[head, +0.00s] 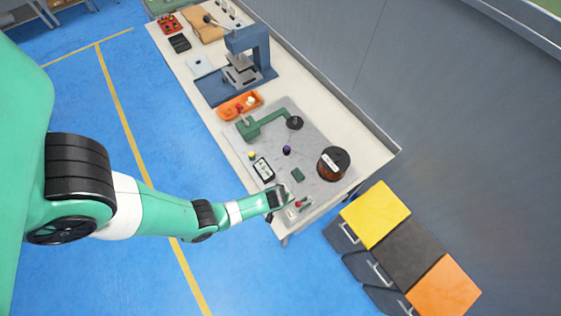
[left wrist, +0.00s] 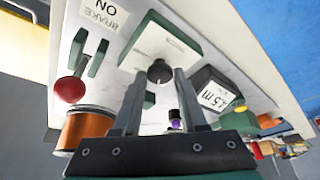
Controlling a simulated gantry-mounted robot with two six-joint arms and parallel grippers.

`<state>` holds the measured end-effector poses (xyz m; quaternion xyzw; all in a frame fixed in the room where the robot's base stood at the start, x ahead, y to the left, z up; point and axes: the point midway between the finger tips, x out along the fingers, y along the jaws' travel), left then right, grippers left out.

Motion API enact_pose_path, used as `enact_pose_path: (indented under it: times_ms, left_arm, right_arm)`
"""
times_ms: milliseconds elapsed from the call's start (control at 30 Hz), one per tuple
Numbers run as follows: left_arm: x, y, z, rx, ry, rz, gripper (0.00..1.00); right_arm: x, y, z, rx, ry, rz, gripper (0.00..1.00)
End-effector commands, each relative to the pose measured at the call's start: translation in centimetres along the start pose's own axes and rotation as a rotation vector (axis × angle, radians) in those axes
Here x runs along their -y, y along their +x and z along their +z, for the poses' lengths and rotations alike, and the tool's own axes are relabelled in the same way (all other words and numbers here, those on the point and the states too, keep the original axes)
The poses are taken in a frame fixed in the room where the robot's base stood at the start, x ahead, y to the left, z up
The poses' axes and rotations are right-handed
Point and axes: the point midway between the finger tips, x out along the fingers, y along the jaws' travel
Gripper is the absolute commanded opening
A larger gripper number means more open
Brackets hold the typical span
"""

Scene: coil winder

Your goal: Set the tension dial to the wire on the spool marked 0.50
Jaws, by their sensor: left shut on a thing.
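My left gripper (head: 284,193) is at the near end of the winder bench. In the left wrist view its two fingers (left wrist: 160,76) are closed around a dark round dial knob (left wrist: 159,70). The knob sits on a pale plate (left wrist: 150,38) on a green-edged block; its scale is too small to read. In the head view the gripper hides the knob. A copper wire spool (head: 333,163) with a white label stands on the grey board; it also shows in the left wrist view (left wrist: 90,128). The label is unreadable. My right gripper is out of view.
A dark display (head: 264,169) stands beside the dial; it also shows in the left wrist view (left wrist: 216,96). A red-knobbed lever (left wrist: 70,88) is by a "BRAKE ON" label (left wrist: 103,14). A green winder arm (head: 270,120) and orange tray (head: 240,105) are farther back.

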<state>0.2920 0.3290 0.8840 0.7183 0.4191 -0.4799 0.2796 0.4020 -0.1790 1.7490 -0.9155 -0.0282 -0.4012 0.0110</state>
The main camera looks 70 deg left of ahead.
Motion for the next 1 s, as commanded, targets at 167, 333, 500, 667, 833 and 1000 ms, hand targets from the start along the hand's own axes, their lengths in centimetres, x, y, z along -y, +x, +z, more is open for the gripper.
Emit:
enact_pose_path:
  times_ms: [167, 333, 500, 667, 833, 1000]
  left_arm:
    - [0.2, -0.09, -0.04, 0.001, 0.094, 0.039, 0.0]
    - [0.37, -0.1, -0.08, 0.001, 0.225, 0.094, 0.0]
    - [0.5, -0.06, -0.14, 0.001, 0.37, 0.156, 0.0]
    - [0.62, 0.04, -0.17, 0.001, 0.508, 0.214, 0.0]
    - [0.7, 0.17, -0.23, 0.0, 0.646, 0.272, 0.0]
    - [0.75, 0.24, -0.32, -0.001, 0.763, 0.319, 0.0]
  right_arm:
    - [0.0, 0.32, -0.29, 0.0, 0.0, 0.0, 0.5]
    - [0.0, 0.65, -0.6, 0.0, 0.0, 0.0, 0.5]
    - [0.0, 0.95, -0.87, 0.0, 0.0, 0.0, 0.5]
    - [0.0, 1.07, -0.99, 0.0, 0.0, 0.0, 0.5]
    - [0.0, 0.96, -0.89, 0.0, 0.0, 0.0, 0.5]
    - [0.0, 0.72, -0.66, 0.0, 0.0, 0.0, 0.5]
